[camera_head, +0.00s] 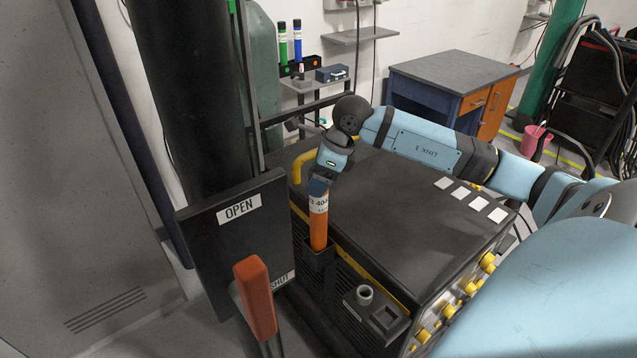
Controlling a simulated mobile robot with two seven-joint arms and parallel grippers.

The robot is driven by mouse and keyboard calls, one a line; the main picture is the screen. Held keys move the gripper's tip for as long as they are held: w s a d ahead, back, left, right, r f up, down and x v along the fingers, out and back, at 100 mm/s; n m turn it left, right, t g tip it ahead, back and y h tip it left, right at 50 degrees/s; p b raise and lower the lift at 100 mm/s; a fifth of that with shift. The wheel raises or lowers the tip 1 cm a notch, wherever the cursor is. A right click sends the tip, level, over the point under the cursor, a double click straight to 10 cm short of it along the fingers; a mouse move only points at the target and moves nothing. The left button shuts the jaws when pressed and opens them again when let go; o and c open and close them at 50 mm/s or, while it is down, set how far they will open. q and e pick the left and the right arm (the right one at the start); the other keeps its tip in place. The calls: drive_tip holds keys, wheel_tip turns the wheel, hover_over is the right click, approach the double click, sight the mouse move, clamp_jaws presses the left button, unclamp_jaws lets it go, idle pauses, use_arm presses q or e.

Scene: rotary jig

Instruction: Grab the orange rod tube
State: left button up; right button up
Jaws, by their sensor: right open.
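The orange rod tube (318,232) stands upright in a black holder (318,256) on the side of a dark machine. It has a white label and a dark blue cap. My right gripper (322,180) comes down from above, right at the capped top of the tube. The jaws are open and small in the picture; I cannot tell whether they touch the cap. My left gripper is not in view.
A black panel marked OPEN and SHUT (238,240) and a lever with an orange-red handle (255,298) stand close to the left of the tube. The black machine top (400,215) lies under my right arm. Green and blue tubes (297,42) stand on a back shelf.

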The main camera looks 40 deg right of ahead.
drive_tip(key=shift+f, duration=0.25)
clamp_jaws()
drive_tip(key=shift+r, duration=0.15)
